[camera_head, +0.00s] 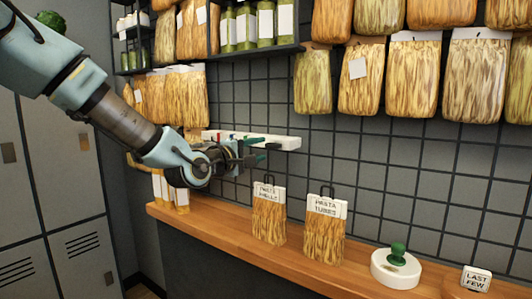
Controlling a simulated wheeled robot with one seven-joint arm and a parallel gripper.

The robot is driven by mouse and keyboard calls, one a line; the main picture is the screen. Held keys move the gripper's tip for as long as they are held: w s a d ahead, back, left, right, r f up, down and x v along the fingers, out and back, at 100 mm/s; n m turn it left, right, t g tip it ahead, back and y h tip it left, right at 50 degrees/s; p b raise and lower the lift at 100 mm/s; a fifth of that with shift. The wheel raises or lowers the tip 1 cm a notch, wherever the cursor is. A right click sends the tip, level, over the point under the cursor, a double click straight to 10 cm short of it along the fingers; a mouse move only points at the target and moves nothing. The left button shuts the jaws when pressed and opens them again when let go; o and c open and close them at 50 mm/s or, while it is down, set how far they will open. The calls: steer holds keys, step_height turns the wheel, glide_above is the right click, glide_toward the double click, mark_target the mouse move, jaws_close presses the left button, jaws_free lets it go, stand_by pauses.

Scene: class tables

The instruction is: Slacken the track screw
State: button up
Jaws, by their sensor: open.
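A short white track (287,143) is fixed level on the grid wall at mid-height. Small red and blue bits show at its left end, partly behind my gripper. A small dark green piece (273,146) at the track's front may be the screw; it is too small to be sure. My gripper (262,149) is open in front of the track, with its fingers pointing right, close to this piece. I cannot tell whether they touch it. My gripper and wrist hide the left part of the track.
Below runs a wooden counter (228,237) with two labelled pasta bags, "pasta shells" (268,222) and "pasta tubes" (324,232). A white round base with a green knob (398,254) and a "last few" sign (476,279) stand right. Bags hang above; grey lockers (62,150) stand left.

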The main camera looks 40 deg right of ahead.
steer(key=v, duration=0.5)
steer(key=shift+s+a, duration=0.1)
steer(key=shift+a, duration=0.25)
steer(key=w+a+f+m+t+y, duration=0.2)
steer(key=w+a+f+y, duration=0.45)
steer(key=a+f, duration=0.45)
steer(key=w+a+f+m+y, duration=0.1)
steer(key=w+a+f+y, duration=0.2)
steer(key=a, duration=0.4)
steer(key=a+f+y, duration=0.3)
steer(key=a+f, duration=0.2)
steer(key=a, duration=0.3)
steer(key=s+a+f+g+y, duration=0.1)
steer(key=s+a, duration=0.2)
steer(key=a, duration=0.4)
steer(key=s+a+f+m+g+y, duration=0.1)
steer(key=s+a+g+y, duration=0.1)
steer(key=a, duration=0.5)
steer(key=s+a+f+g+y, duration=0.1)
steer(key=s+a+g, duration=0.1)
steer(key=s+a, duration=0.2)
steer(key=a, duration=0.3)
steer(key=shift+s+y, duration=0.3)
steer(key=shift+y, duration=0.05)
